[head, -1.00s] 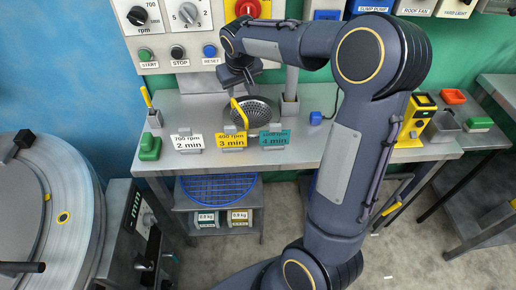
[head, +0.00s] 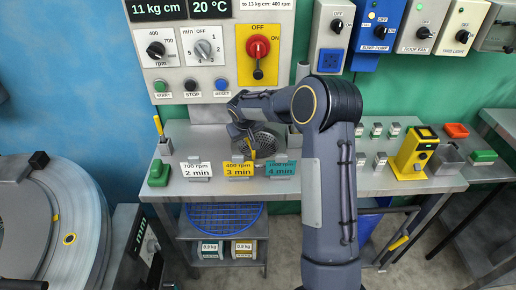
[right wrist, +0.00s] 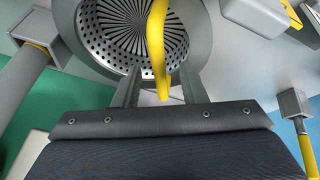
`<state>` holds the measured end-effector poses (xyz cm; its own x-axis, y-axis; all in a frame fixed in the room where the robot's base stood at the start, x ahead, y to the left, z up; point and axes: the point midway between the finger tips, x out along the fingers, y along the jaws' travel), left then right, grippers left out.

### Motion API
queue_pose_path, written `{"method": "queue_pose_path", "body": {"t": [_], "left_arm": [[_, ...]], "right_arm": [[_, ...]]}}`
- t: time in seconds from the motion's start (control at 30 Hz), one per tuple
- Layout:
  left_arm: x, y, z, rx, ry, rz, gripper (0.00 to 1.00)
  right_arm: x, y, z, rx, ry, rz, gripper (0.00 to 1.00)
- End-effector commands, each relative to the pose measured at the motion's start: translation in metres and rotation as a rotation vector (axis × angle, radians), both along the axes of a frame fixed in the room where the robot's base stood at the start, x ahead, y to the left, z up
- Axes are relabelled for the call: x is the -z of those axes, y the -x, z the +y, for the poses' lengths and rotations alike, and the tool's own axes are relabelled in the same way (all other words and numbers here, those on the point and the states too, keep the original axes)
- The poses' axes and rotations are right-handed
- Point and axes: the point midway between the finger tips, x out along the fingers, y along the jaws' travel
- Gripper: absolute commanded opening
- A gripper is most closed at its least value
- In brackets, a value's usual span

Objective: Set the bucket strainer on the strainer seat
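The bucket strainer is a grey perforated metal bowl (head: 266,141) with a yellow handle, standing on the metal table behind the time cards. In the right wrist view the strainer (right wrist: 185,40) fills the upper middle, and its yellow handle (right wrist: 157,50) comes down towards me. My right gripper (head: 246,138) is at the strainer's left side in the head view. In the right wrist view its two fingers (right wrist: 160,88) are apart, with the handle's end between them and gaps showing on both sides. I cannot make out a separate strainer seat. My left gripper is not in view.
Cards for 2 min (head: 197,170), 3 min (head: 239,169) and 4 min (head: 281,169) line the table's front. A control panel (head: 205,50) stands behind. A yellow device (head: 413,155) is at right. A blue grid (head: 222,216) lies on the shelf below. A large drum (head: 55,225) is at left.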

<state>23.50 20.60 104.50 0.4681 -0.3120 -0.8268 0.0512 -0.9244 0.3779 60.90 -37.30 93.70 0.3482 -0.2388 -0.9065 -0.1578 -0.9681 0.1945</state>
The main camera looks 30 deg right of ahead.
Motion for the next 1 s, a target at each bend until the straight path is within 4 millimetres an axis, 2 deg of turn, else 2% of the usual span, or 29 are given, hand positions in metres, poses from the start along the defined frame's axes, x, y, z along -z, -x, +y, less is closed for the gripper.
{"method": "queue_pose_path", "body": {"t": [0.13,0.43,0.87,1.0], "left_arm": [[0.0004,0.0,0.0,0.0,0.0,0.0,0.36],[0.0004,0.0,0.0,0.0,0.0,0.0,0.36],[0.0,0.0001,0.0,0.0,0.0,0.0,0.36],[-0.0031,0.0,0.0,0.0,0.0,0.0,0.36]], "right_arm": [[-0.0002,0.0,-0.0001,0.0,0.0,-0.001,0.38],[-0.0005,0.0002,0.0,0.0,0.0,0.0,0.0],[-0.0016,-0.0001,-0.0001,0.0,0.0,-0.002,0.0],[-0.0073,-0.0002,-0.0001,-0.001,0.002,-0.003,0.0]]}}
